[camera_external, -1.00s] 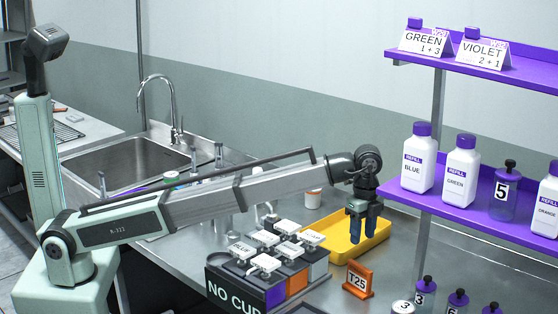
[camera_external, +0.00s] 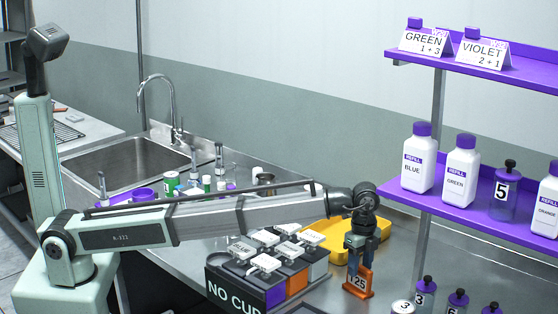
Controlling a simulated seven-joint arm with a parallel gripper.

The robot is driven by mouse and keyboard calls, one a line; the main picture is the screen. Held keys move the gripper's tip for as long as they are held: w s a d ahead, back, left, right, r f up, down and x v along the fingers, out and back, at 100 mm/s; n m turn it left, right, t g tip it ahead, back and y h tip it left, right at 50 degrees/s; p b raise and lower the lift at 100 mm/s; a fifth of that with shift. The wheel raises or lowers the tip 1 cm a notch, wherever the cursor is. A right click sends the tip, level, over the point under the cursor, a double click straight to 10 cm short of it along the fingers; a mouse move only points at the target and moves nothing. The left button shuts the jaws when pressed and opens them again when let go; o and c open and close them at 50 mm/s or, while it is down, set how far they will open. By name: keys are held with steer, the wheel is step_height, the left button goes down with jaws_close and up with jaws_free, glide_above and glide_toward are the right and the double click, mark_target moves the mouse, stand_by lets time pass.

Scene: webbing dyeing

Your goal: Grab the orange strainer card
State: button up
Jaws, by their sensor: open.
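The orange card (camera_external: 358,287) stands upright on the steel bench, its black label reading T25. My gripper (camera_external: 361,262) points straight down right over the card. Its open fingers reach the card's top part and overlap it in the picture, hiding part of the upper edge. I cannot tell whether the fingers touch the card or stand to either side of it.
A black box (camera_external: 235,292) with several white-labelled lids stands left of the card. A yellow tray (camera_external: 312,236) lies behind. A purple shelf (camera_external: 465,215) with bottles is at the right. Several small numbered containers, one a white lid (camera_external: 403,307), stand front right.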

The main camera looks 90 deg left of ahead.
mark_target(359, 278)
step_height(359, 278, down, 4)
steer(key=shift+r, duration=0.2)
jaws_close()
stand_by(0.4)
